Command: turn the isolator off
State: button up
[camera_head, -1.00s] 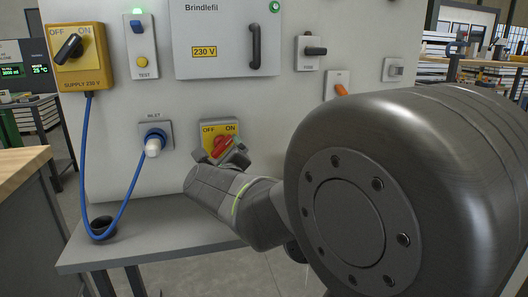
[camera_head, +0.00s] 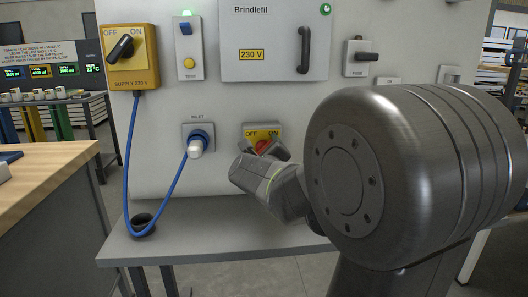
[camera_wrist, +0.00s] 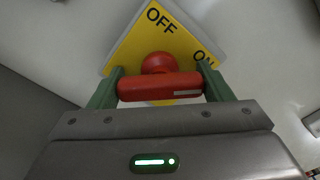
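The isolator is a yellow plate (camera_head: 250,130) marked OFF and ON, with a red handle (camera_head: 264,146), low on the grey panel right of the inlet. In the wrist view the plate (camera_wrist: 125,45) is tilted, and the red handle (camera_wrist: 150,88) lies level across the picture, slanted relative to the lettering, with a white mark at its right end. My gripper (camera_wrist: 160,87) has one green finger at each end of the handle, seemingly touching both ends. In the head view my gripper (camera_head: 265,150) covers the lower part of the isolator.
A blue cable runs from the supply switch (camera_head: 126,49), with its black knob, to the inlet plug (camera_head: 195,147). A grey box (camera_head: 275,70) with a handle is above the isolator. A bench ledge (camera_head: 190,240) runs below. A wooden worktop (camera_head: 50,165) stands at left.

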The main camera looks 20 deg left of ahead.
dwell(0.3)
jog(key=n, duration=0.8)
jog(key=shift+n, duration=0.3)
jog(key=n+p, duration=0.1)
jog(key=n, duration=0.3)
jog(key=shift+n, duration=0.3)
jog(key=n+p, duration=0.1)
jog(key=n, duration=0.3)
jog(key=shift+n+p, duration=0.3)
jog(key=shift+f, duration=0.1)
jog(key=o, duration=1)
